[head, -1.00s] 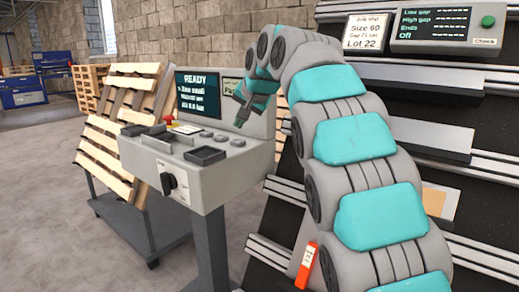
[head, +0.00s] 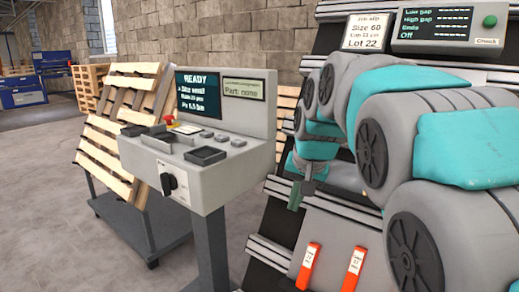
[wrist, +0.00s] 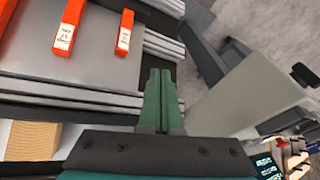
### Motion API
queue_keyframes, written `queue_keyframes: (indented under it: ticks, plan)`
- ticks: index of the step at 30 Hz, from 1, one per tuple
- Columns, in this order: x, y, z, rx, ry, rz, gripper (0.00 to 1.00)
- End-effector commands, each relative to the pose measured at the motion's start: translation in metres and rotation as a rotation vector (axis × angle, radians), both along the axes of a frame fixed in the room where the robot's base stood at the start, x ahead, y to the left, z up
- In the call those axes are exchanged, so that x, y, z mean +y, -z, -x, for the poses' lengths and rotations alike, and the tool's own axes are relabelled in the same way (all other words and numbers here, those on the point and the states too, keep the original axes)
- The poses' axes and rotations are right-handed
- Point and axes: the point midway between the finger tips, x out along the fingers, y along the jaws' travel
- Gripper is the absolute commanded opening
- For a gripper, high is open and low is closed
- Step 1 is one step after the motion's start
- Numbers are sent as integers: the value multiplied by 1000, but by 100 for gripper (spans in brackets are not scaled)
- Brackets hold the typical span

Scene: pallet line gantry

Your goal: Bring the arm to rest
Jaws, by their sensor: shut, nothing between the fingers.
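My arm, teal and grey, fills the right of the head view, folded with its end pointing down. My gripper (head: 295,195) hangs in front of the slanted rack (head: 325,235), to the right of the control console (head: 225,160). In the wrist view its two green fingers (wrist: 161,95) are together with nothing between them. The fingers appear clear of the rack and the console. Part of the rack is hidden behind my arm.
Two orange-red tags (head: 308,265) (head: 353,268) lie on the grey rack panel. The console screen reads READY. A pallet (head: 120,125) leans on a cart at left. A job slip (head: 367,32) reads Size 60, Lot 22. Floor (head: 50,190) at left is clear.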

Motion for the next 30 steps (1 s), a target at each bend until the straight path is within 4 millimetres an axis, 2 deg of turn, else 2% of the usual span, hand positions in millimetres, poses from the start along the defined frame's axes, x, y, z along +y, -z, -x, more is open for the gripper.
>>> queue_keyframes:
  ticks: [1, 5, 9, 15, 18, 21, 24, 30]
  plan:
    - [-8, 13, 23, 34, -8, 13, 0]
    - [-27, 50, 81, 126, -42, 51, 0]
    - [-43, 89, 147, 226, -92, 85, 0]
    - [-60, 142, 243, 362, -184, 125, 0]
    - [-65, 163, 284, 420, -230, 137, 0]
    - [-68, 178, 313, 462, -265, 145, 0]
    - [-71, 187, 331, 488, -286, 151, 0]
    - [-72, 190, 337, 496, -295, 154, 0]
